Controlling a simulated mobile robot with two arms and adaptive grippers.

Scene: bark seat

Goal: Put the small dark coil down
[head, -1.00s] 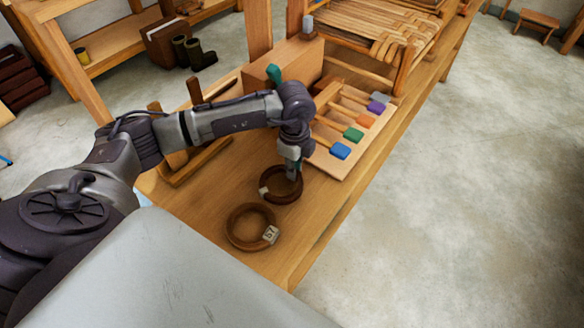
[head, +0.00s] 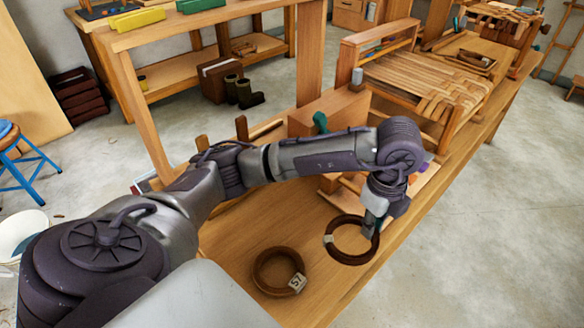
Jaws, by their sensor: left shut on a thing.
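A dark brown coil with a small pale tag (head: 341,257) hangs in my left gripper (head: 371,228), which is shut on its right side. It is over the right part of the wooden bench (head: 226,241), close to the edge. I cannot tell whether its underside touches the wood. A second, lighter brown coil (head: 258,273) with a tag reading 57 lies flat on the bench, to the left and nearer to me. The two coils are apart. My right gripper is not in view.
Behind my left arm, a board with coloured blocks (head: 427,178) is mostly hidden. A wooden block (head: 310,112) and a woven seat frame (head: 425,85) stand farther back on the bench. Bare bench shows around the lying coil. Open floor lies to the right.

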